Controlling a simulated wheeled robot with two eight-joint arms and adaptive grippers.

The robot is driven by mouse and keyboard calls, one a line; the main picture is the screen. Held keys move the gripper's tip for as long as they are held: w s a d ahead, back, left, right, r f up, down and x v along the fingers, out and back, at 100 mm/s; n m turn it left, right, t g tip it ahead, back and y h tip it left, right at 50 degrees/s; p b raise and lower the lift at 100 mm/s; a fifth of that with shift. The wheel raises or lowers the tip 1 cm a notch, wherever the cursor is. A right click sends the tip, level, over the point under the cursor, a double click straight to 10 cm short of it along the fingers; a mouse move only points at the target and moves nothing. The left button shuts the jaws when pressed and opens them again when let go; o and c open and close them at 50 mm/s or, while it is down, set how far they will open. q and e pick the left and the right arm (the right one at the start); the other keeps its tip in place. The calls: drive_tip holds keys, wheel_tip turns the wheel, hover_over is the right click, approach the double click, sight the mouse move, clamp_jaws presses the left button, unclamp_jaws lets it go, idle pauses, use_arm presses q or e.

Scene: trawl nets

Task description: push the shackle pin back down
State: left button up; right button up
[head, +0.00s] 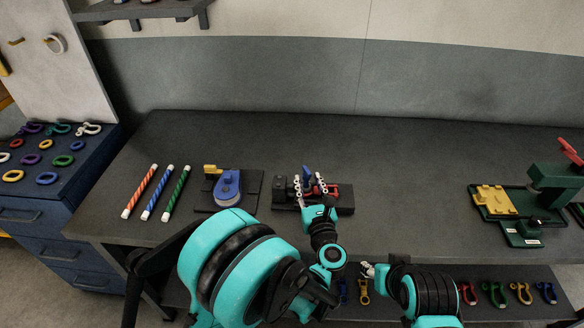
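My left gripper (309,182) reaches over a dark fixture (345,208) near the middle of the bench. Its two pale fingers stand apart. A blue upright piece (307,171), perhaps the shackle pin, shows between and just beyond the fingertips; I cannot tell whether they touch it. A red shackle-like part (331,191) lies on the fixture beside the right finger. The gripper hides part of the fixture. My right gripper (368,270) is low, in front of the bench edge, small and partly hidden, and I cannot tell its opening.
Another fixture (254,190) with a blue part and a yellow piece stands to the left, beside three striped rods (161,194). A green press (552,185) with a yellow block stands at right. Coloured shackles hang below the front edge. The bench behind is clear.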

use_arm(q)
drive_tip(key=b+x, duration=0.1)
drive_tip(key=x, duration=0.6)
drive_tip(key=shift+w, duration=0.15)
clamp_jaws()
